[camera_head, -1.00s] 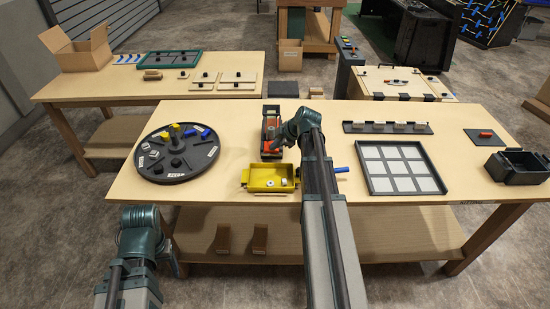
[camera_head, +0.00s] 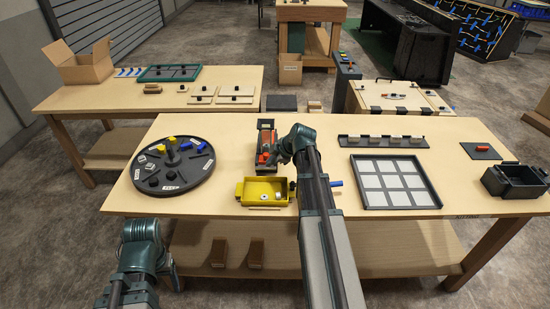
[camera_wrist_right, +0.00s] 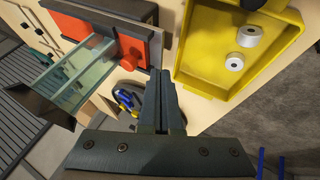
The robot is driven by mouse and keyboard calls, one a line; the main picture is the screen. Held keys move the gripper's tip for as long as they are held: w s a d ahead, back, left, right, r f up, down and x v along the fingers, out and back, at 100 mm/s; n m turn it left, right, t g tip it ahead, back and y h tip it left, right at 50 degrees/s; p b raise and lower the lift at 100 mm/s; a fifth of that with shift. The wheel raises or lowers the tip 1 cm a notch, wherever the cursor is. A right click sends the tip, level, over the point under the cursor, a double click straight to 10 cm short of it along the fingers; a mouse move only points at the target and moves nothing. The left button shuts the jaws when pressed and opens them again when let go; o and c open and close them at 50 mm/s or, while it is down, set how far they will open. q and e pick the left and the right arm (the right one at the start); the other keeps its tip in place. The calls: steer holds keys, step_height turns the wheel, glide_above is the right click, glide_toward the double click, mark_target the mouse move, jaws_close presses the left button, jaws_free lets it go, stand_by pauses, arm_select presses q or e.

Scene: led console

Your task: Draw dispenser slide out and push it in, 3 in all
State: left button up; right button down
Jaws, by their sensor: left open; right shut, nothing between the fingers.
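The dispenser (camera_head: 266,138) is a dark and orange-red unit standing near the middle of the front table. In the right wrist view its orange-red part (camera_wrist_right: 82,30) lies beside a clear, greenish channel. I cannot tell how far its slide is out. A yellow tray (camera_head: 240,194) sits in front of the dispenser; in the right wrist view the tray (camera_wrist_right: 187,60) holds two white ring-like pieces (camera_wrist_right: 249,36). My right gripper (camera_wrist_right: 160,78) is shut and empty, close to the dispenser and the tray; its arm partly covers this area in the head view. My left gripper (camera_head: 168,268) is open, low before the table's front edge.
A round dark turntable (camera_head: 150,193) with coloured blocks stands left of the dispenser. A blue handle-like piece (camera_head: 336,184) lies right of my right arm. A gridded tray (camera_head: 366,201), a rack (camera_head: 345,140) and a black bin (camera_head: 517,182) are further right.

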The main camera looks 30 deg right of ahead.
steer(key=p+v, duration=0.8)
steer(key=v, duration=0.2)
steer(key=shift+s+a, duration=0.3)
steer(key=shift+s, duration=0.1)
